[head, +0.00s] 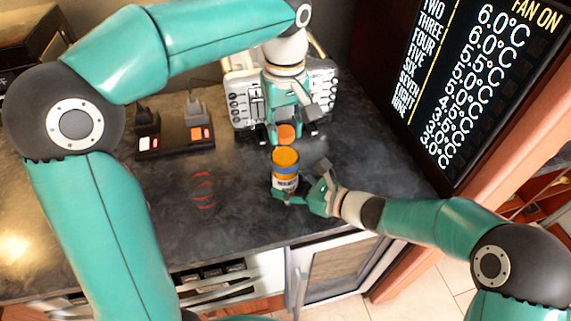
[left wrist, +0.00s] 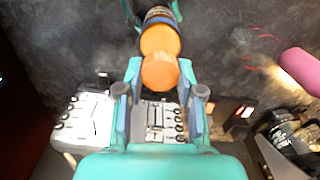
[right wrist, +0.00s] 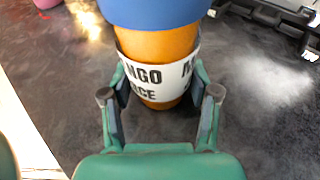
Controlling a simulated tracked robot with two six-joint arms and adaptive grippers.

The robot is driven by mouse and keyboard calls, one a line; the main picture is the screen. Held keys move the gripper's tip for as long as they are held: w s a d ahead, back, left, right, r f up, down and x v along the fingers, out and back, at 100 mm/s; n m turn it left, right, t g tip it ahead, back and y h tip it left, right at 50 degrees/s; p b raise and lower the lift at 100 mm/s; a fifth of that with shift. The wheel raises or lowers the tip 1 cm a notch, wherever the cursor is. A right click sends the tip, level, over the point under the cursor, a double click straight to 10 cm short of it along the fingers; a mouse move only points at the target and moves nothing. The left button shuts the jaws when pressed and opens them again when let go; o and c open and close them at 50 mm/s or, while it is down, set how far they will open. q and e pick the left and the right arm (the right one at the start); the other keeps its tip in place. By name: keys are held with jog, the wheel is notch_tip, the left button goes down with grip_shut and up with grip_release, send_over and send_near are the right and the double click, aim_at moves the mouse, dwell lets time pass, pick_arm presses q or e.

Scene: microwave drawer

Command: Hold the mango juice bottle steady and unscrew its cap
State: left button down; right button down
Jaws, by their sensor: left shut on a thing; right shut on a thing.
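The mango juice bottle (head: 286,183) stands upright on the dark counter, with an orange top and a blue band below it. My right gripper (head: 303,190) is shut around its body from the right. In the right wrist view the white label of the bottle (right wrist: 156,80) shows between the fingers. My left gripper (head: 287,133) is shut on an orange round cap (head: 286,132) behind the bottle's top. In the left wrist view the cap (left wrist: 160,73) sits between the fingertips, beside the bottle's orange top (left wrist: 160,40). The cap appears apart from the bottle.
A white device with buttons (head: 322,85) lies behind my left gripper. A power strip (head: 175,139) with plugs is to its left. Red rings mark the counter (head: 235,215) left of the bottle. A dark display panel (head: 470,85) stands at the right.

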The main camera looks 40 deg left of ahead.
pick_arm(q)
jog(key=shift+r, duration=0.2)
dwell(0.7)
jog(key=c, duration=0.8)
grip_release()
jog(key=shift+r, duration=2.45)
jog(key=shift+r+m, duration=0.7)
jog(key=shift+r, duration=0.45)
jog(key=shift+f, duration=3.8)
jog(key=shift+c, duration=0.3)
